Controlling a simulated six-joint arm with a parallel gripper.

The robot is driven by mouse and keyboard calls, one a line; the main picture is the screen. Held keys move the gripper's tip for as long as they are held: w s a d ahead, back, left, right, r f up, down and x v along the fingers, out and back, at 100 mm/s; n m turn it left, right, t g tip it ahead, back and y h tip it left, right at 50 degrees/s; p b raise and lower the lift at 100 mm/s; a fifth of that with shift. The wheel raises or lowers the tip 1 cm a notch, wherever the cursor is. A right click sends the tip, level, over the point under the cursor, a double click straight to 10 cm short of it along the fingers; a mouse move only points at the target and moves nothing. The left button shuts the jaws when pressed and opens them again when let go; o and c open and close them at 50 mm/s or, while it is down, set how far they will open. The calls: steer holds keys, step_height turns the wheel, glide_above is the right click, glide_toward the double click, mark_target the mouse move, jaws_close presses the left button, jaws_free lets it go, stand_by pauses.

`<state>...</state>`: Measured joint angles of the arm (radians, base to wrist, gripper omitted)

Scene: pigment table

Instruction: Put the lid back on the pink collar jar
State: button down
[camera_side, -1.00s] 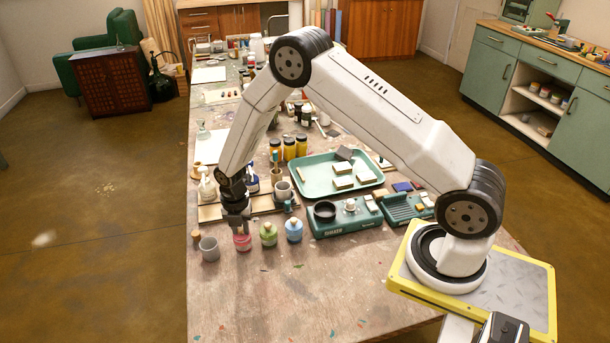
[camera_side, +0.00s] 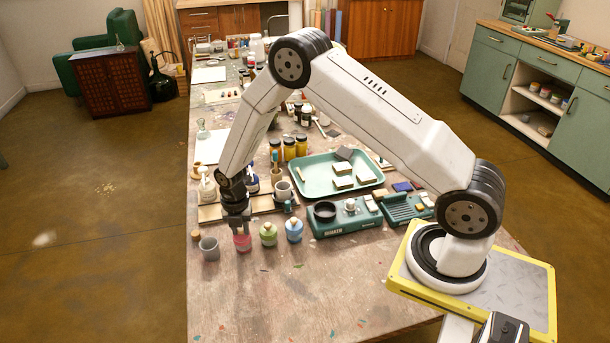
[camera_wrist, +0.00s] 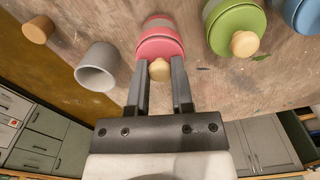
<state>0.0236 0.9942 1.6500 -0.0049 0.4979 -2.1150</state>
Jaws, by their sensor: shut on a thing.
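The pink collar jar (camera_side: 242,244) stands on the table near its front left, directly under my gripper (camera_side: 238,222). In the wrist view the pink lid (camera_wrist: 160,45) shows with its pale wooden knob (camera_wrist: 159,70) between my fingertips (camera_wrist: 160,80). My gripper is shut on this knob. The lid lies over the jar, whose body shows just beyond it in the wrist view (camera_wrist: 158,22). I cannot tell whether the lid is fully seated or slightly above the rim. The fingers hide the jar's top in the side view.
A grey cup (camera_side: 209,248) stands close left of the jar, with a small wooden stopper (camera_side: 196,235) behind it. A green jar (camera_side: 268,235) and a blue jar (camera_side: 294,231) stand to the right. A green shaker unit (camera_side: 342,228) is further right. The table in front is clear.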

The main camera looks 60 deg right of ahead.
stand_by(0.8)
jaws_free()
steer(key=shift+r, duration=0.1)
stand_by(0.4)
steer(key=shift+r, duration=3.35)
jaws_close()
